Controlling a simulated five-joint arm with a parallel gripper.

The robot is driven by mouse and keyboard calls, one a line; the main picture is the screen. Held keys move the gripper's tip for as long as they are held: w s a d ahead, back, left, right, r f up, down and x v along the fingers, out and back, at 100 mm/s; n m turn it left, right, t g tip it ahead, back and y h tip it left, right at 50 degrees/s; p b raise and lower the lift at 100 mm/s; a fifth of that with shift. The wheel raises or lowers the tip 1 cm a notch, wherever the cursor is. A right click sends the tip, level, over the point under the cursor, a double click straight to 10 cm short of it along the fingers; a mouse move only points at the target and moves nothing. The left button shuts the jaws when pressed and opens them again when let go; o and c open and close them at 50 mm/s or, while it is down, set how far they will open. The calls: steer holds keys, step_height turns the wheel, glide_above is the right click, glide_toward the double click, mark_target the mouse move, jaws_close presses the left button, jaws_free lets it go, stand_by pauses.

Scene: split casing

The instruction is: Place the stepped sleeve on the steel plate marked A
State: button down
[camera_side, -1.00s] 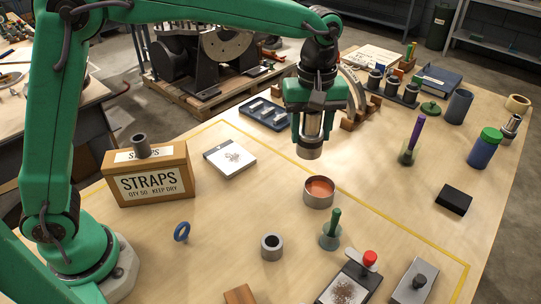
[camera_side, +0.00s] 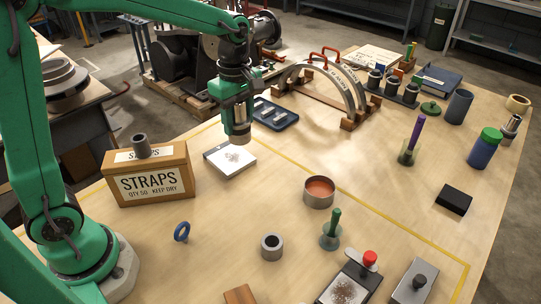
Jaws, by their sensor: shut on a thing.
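My gripper (camera_side: 238,122) is shut on the stepped sleeve (camera_side: 238,140), a short metallic cylinder. It holds the sleeve upright, and the gripper fingers hide much of its upper part. The sleeve is over or just behind the back edge of a flat pale steel plate (camera_side: 222,169) with a brown speckled patch on top. I cannot tell whether the sleeve touches the plate or hangs above it. No letter A is readable on this plate.
The STRAPS box (camera_side: 150,184) stands left of the plate, with a grey ring piece on top. A blue tray (camera_side: 284,124) lies close behind at right. A round tin (camera_side: 318,193) and a grey sleeve (camera_side: 271,247) stand in front.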

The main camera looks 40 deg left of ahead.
steer(key=shift+f, duration=1.55)
steer(key=shift+w, duration=0.1)
glide_above(229, 156)
step_height(229, 156, down, 7)
steer(key=shift+f, duration=2)
steer(key=shift+f, duration=0.1)
steer(key=c, duration=0.7)
jaws_free()
steer(key=shift+f, duration=0.1)
